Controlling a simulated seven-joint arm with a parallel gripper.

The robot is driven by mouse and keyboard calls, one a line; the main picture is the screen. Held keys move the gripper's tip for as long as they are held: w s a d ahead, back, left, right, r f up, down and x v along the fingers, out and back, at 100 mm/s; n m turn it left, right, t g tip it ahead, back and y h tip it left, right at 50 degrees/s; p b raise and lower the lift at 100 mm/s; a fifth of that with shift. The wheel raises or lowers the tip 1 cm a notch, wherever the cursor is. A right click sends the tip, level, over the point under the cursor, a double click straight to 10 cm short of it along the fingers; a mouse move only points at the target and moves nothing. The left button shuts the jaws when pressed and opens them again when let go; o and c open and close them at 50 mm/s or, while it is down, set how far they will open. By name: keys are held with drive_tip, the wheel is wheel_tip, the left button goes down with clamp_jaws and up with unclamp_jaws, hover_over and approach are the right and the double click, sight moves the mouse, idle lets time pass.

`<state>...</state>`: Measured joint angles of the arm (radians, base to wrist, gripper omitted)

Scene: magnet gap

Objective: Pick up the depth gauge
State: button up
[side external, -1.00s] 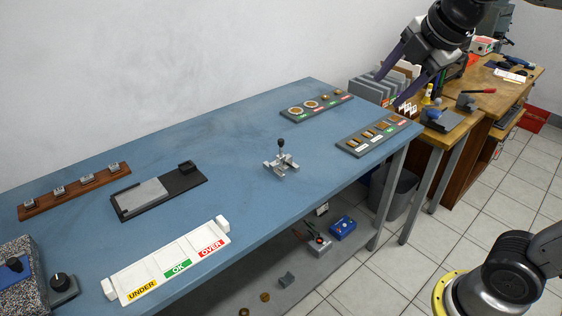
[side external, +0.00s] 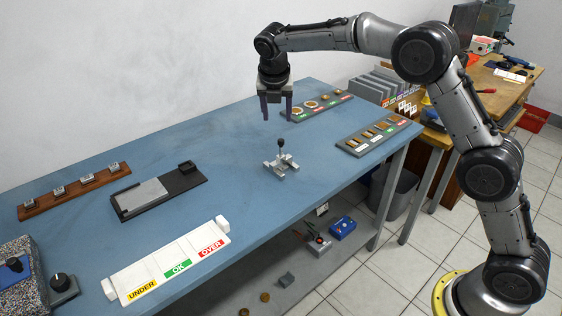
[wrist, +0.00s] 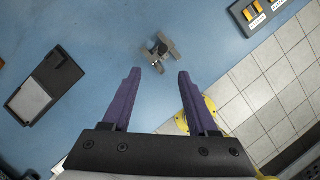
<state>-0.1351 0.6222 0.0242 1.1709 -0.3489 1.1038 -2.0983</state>
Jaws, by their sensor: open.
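The depth gauge (side external: 281,160) looks like a small silver-grey metal piece with a crossed base and an upright stem topped by a black knob. It stands on the blue table, right of the middle. In the wrist view the gauge (wrist: 158,50) shows just beyond the fingertips, near the table's edge.
A grey tray of brown pieces (side external: 378,139) and another tray (side external: 317,107) lie at the right end. A black fixture with a grey plate (side external: 158,190) and a white UNDER/OK/OVER board (side external: 170,262) lie left. The blue table (side external: 235,165) is clear around the gauge.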

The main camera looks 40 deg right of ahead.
sight(281, 139)
drive_tip(key=x, duration=0.8)
drive_tip(key=shift+d, duration=0.1)
drive_tip(key=shift+d+x, duration=0.15)
drive_tip(key=shift+x, duration=1.15)
drive_tip(key=shift+d+x, duration=0.2)
drive_tip(key=shift+x, duration=1.15)
drive_tip(key=shift+r, duration=0.2)
clamp_jaws()
